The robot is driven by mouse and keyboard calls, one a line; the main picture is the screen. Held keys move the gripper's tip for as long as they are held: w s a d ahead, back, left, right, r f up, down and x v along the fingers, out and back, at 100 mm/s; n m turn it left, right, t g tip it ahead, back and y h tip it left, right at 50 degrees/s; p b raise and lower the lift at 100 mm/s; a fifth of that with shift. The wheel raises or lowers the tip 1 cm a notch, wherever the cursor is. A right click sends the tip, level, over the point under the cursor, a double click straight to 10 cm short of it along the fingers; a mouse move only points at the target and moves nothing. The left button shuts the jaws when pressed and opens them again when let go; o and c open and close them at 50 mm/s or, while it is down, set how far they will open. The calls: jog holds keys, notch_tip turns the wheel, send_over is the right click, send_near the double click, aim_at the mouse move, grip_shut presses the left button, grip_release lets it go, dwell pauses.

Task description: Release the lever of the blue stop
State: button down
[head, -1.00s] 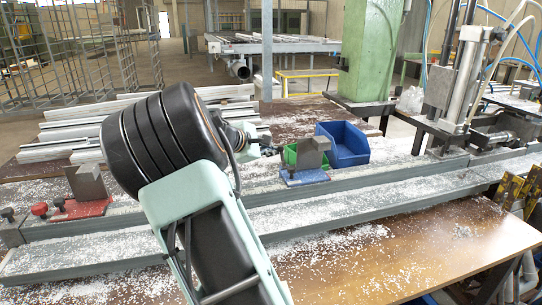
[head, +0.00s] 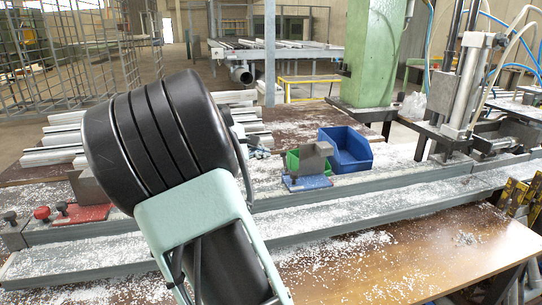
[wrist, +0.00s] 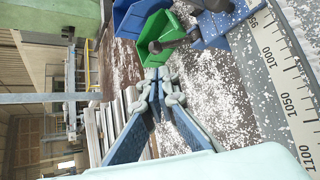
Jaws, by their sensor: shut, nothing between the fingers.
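The blue stop (head: 306,183) sits on the grey rail right of centre in the head view, with a grey block on it. In the wrist view the blue stop (wrist: 212,28) is at the top, cut by the frame edge. In the head view my arm hides most of the gripper.
A blue bin (head: 346,150) and a green bin (head: 293,161) stand behind the stop. A red stop (head: 84,214) is at the left, partly behind my arm. A ruler (wrist: 285,85) runs along the rail. White chips cover the rail and bench. A green column (head: 372,55) stands behind.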

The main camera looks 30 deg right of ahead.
jog(key=v, duration=0.5)
jog(key=shift+s+a+r, duration=0.15)
jog(key=shift+a, duration=0.1)
jog(key=shift+b, duration=0.45)
